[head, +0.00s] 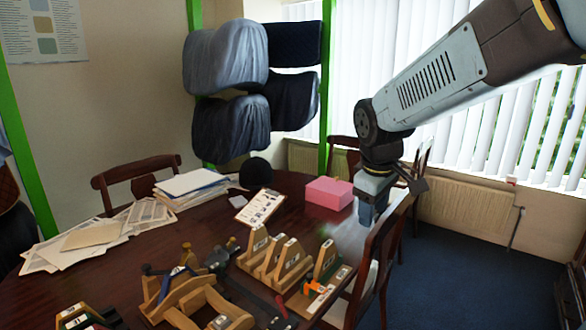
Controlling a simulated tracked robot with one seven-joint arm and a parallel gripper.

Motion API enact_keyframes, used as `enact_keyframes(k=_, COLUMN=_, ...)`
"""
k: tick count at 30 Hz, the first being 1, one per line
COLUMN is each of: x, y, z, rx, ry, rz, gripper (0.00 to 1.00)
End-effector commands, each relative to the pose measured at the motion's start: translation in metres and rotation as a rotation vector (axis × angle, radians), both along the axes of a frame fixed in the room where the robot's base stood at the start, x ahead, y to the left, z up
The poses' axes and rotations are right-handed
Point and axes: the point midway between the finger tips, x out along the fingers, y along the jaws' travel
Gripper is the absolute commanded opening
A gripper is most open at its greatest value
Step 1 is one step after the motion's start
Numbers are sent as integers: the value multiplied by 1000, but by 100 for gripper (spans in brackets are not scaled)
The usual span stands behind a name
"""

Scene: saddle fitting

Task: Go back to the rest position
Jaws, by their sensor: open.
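My gripper (371,218) hangs from the end of my arm at the right of the head view, pointing down. It is beside the right edge of the dark wooden table (310,225), just right of a pink block (329,193). The jaws are small in the picture and nothing shows between them. The arm reaches in from the upper right, in front of the window blinds. A wooden chair (378,255) stands close below the gripper; whether they touch cannot be told.
Wooden stands (272,258) and several tools crowd the near table. Papers (110,235) and a stack of documents (190,188) lie at the left. A clipboard (260,207) lies mid-table. Covered saddles (226,60) hang on a green rack. Blue floor (460,275) is clear at right.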

Motion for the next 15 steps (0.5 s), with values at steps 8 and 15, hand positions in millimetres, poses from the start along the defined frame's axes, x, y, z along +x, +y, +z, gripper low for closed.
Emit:
enact_keyframes(k=8, x=-60, y=-32, z=29, rx=117, ry=-122, rz=-301, gripper=50)
enact_keyframes(k=15, x=-108, y=-53, z=40, rx=253, ry=-207, rz=-537, gripper=50)
